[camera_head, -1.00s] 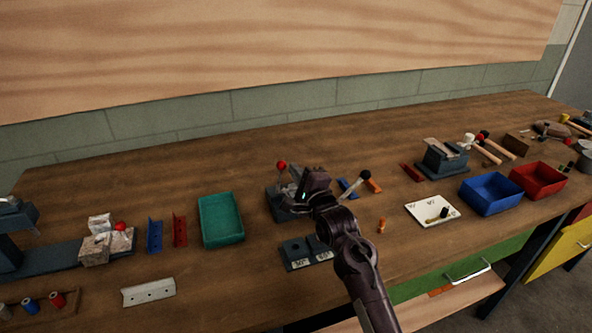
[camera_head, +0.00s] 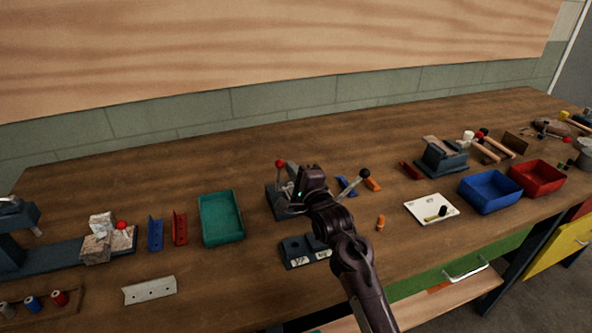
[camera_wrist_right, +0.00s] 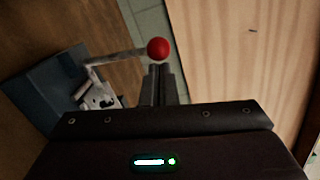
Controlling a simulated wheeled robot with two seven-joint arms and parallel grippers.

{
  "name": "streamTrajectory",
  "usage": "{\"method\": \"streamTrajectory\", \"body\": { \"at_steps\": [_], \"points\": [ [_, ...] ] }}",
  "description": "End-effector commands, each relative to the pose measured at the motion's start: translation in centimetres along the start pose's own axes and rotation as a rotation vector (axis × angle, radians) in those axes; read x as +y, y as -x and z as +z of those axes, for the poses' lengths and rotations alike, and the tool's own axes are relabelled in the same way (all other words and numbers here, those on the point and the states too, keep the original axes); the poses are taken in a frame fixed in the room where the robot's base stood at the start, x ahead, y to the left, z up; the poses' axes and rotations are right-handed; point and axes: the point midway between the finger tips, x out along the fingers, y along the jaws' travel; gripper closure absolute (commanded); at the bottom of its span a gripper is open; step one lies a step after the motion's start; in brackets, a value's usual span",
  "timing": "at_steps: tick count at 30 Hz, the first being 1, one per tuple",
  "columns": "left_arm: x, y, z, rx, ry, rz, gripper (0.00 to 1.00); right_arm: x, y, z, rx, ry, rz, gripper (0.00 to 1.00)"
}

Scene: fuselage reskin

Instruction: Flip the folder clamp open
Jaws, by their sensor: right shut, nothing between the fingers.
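The folder (camera_head: 279,204) is a dark blue-grey block device at the middle of the bench, partly hidden behind my right gripper (camera_head: 303,178). Its clamp lever stands up on the left and ends in a red ball (camera_head: 280,163). In the right wrist view the red ball (camera_wrist_right: 158,48) is right at the tips of my right gripper (camera_wrist_right: 160,68), which is shut and empty. I cannot tell whether they touch. The pale lever (camera_wrist_right: 118,56) runs left from the ball to the folder body (camera_wrist_right: 45,90). My left gripper is not in view.
A second lever with a black ball (camera_head: 364,173) sticks out on the folder's right. A teal tray (camera_head: 221,237) stands to the left. A dark block with labels (camera_head: 297,263) lies in front. Blue and orange pieces lie to the right. A wooden panel (camera_head: 250,50) is behind.

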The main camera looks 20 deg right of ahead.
Motion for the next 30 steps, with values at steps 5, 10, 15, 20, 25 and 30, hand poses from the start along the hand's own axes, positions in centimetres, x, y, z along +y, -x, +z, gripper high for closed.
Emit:
{"method": "streamTrajectory", "body": {
  "at_steps": [5,10,15,20,25,30],
  "points": [
    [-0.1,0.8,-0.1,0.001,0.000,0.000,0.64,-0.3,-0.1,0.7,-0.003,0.058,0.006,1.00],
    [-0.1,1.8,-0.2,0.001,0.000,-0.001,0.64,-0.5,-0.2,1.7,-0.004,0.163,0.016,1.00],
    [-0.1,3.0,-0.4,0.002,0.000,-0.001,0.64,-0.4,-0.3,3.1,-0.004,0.319,0.031,1.00],
    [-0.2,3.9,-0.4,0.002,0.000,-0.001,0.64,-0.1,-0.4,4.4,-0.004,0.471,0.045,1.00],
    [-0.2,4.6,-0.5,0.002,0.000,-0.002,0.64,0.6,-0.5,5.6,-0.004,0.632,0.061,1.00],
    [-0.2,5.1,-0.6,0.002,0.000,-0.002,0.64,1.4,-0.7,6.8,-0.004,0.794,0.077,1.00]
  ]
}}
